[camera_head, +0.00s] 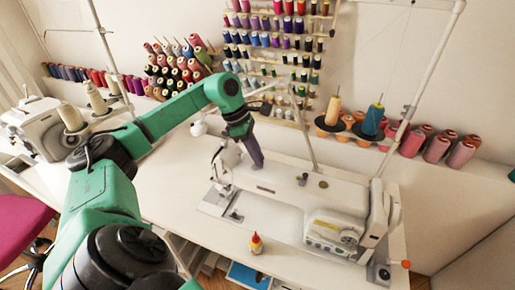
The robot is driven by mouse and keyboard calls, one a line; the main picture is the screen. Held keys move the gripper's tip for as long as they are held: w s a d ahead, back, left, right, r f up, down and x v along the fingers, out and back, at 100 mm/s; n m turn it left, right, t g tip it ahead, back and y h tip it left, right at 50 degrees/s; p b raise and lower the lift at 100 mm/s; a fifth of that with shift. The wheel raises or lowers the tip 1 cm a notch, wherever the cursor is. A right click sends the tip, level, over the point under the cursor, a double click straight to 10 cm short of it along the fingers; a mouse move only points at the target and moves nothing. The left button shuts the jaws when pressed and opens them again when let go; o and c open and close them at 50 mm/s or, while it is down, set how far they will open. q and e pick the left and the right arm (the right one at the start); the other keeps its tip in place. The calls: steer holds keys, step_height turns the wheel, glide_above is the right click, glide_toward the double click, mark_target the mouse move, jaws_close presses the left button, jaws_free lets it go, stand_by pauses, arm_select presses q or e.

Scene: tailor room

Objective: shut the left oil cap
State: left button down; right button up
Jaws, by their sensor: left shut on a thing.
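The white sewing machine (275,212) lies on the white table at the centre right. My left arm reaches in from the left over the table. My left gripper (257,165) points down at the back left part of the machine, its fingers close together. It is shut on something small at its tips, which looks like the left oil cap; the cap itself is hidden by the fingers. A small round brownish cap (323,184) shows on top of the machine to the right of the gripper. My right gripper is not in view.
A small yellow bottle with a red tip (256,243) stands at the table's front edge. Thread cones (372,121) stand behind the machine. A thread rack (275,45) hangs on the wall. Another white machine (35,125) is at the left. The table (180,200) is clear left of the machine.

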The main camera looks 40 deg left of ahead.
arm_select(q)
steer(key=m, duration=0.1)
steer(key=m+p, duration=0.1)
steer(key=shift+w+r+m+g+h+p, duration=0.25)
steer(key=shift+r+m+g+h+p, duration=0.05)
steer(key=shift+r+m+g+p, duration=0.1)
steer(key=shift+w+a+f+m+g+p, duration=0.1)
steer(key=shift+m+g+p, duration=0.25)
steer(key=shift+m, duration=0.6)
steer(key=shift+w+f+m+g+p, duration=0.1)
steer(key=shift+m+g+p, duration=0.25)
steer(key=shift+m, duration=0.6)
steer(key=c, duration=0.8)
jaws_free()
steer(key=shift+s+f, duration=0.1)
steer(key=shift+c, duration=0.2)
steer(key=b+v, duration=0.1)
steer(key=v, duration=0.8)
step_height(320, 180, up, 5)
steer(key=p, duration=0.4)
glide_above(251, 160)
steer(key=a, duration=0.3)
steer(key=shift+d, duration=0.25)
